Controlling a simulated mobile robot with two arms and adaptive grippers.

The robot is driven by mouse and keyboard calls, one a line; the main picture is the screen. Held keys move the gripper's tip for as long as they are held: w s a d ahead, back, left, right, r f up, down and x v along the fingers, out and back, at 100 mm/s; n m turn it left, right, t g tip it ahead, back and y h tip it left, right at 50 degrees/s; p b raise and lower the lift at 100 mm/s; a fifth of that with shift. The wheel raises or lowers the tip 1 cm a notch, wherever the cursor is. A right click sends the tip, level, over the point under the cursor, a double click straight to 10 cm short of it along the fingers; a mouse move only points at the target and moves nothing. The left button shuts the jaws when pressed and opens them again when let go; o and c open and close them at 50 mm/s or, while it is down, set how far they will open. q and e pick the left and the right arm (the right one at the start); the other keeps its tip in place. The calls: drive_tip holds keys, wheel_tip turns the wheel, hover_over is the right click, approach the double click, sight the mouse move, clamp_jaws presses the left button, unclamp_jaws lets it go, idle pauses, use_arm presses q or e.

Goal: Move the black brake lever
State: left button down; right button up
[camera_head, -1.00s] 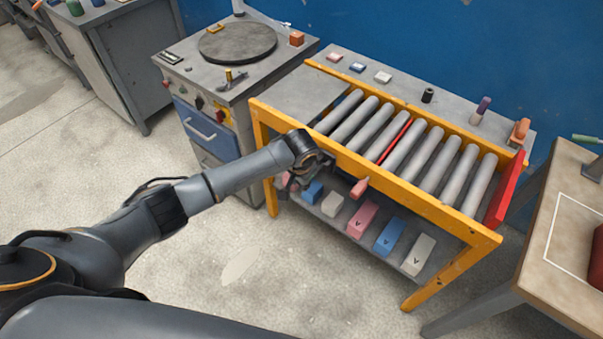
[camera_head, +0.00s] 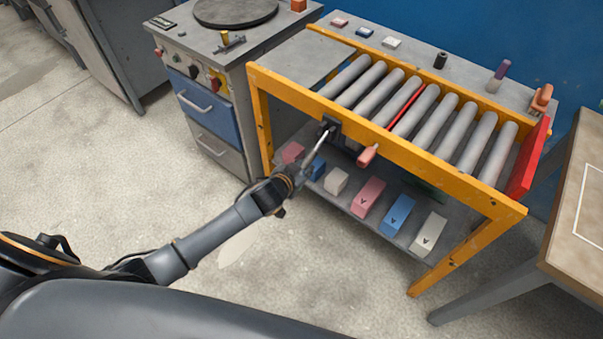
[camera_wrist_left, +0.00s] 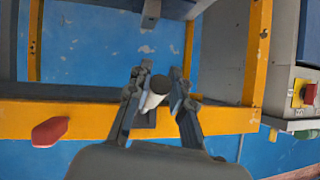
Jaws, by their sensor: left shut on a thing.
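The black brake lever has a black mount (camera_head: 331,124) on the yellow front rail of the roller table. Its pale rod (camera_head: 318,145) slants down and left from the mount in the head view. My left gripper (camera_head: 300,174) is at the lower end of this rod, in front of the rail. In the left wrist view, the lever's dark round knob (camera_wrist_left: 160,84) and its pale rod lie between the two fingers of my left gripper (camera_wrist_left: 160,92), which is shut on the lever. The exact finger contact is partly hidden. My right gripper is not in view.
A red-orange handle (camera_head: 367,156) sticks out from the same rail, right of the lever. The lower shelf (camera_head: 385,229) holds several coloured blocks. A grey cabinet (camera_head: 237,90) with a turntable stands to the left. The floor (camera_head: 130,170) in front is clear.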

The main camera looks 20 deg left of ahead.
use_arm(q)
drive_tip(key=shift+w+f+t+b, duration=0.15)
drive_tip(key=shift+f+t+b, duration=0.25)
drive_tip(key=shift+b, duration=0.25)
drive_tip(key=shift+d, duration=0.1)
drive_tip(key=c, duration=1.2)
unclamp_jaws()
drive_tip(key=shift+o, duration=0.2)
drive_tip(key=v, duration=1.2)
